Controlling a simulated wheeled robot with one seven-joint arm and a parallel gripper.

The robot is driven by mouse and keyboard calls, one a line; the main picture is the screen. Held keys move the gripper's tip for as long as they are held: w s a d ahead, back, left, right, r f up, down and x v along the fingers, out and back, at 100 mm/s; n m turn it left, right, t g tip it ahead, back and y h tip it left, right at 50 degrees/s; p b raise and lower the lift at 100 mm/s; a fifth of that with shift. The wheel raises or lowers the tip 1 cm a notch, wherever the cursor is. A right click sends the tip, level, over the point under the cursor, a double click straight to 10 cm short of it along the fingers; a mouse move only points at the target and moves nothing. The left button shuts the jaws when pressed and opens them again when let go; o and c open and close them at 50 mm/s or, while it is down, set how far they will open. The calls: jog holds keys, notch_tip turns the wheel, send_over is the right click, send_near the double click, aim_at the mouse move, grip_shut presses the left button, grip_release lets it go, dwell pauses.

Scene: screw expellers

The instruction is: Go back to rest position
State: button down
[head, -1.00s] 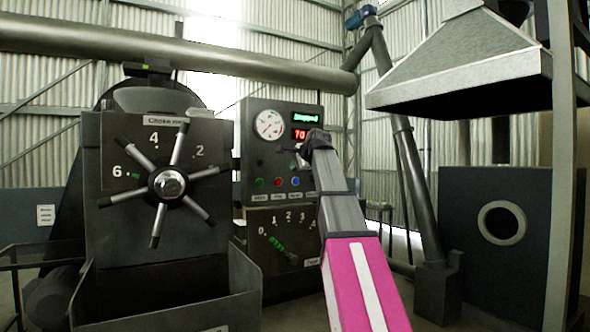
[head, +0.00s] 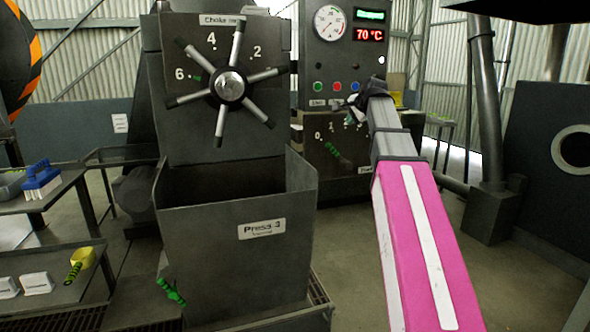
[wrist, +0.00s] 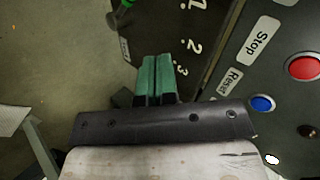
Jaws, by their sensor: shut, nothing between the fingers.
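My gripper (wrist: 156,76) shows its two green fingers pressed together in the wrist view, with nothing between them. Beyond them are the press's numbered dial face (wrist: 190,30) and the control panel (wrist: 245,75) with a red and a blue button. In the head view my pink and grey arm reaches up to the front of the control panel (head: 343,60); the gripper (head: 352,120) is small and dark there, its fingers hard to make out. The display on the panel reads 70 °C.
The choke wheel (head: 230,87) with several spokes is on the press, left of my arm. An open metal bin (head: 240,270) labelled Press 3 stands below it. Shelves (head: 50,205) at left hold a blue brush (head: 41,176) and a yellow scoop (head: 83,258). Floor shows at right.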

jog(key=s+a+f+n+g+h, duration=0.1)
jog(key=s+f+n+g, duration=0.2)
jog(key=f, duration=1.2)
jog(key=s+a+f+n+g, duration=0.15)
jog(key=s+f, duration=0.35)
jog(key=f, duration=1.1)
jog(key=s+f+n+g+h, duration=0.2)
jog(key=s+f+n+g, duration=0.2)
jog(key=s+f, duration=1.6)
notch_tip(320, 180, down, 4)
jog(key=n, duration=0.3)
jog(key=shift+s+a+g, duration=0.15)
jog(key=shift+s+g, duration=0.2)
jog(key=shift+f+n, duration=0.1)
jog(key=shift+n, duration=0.15)
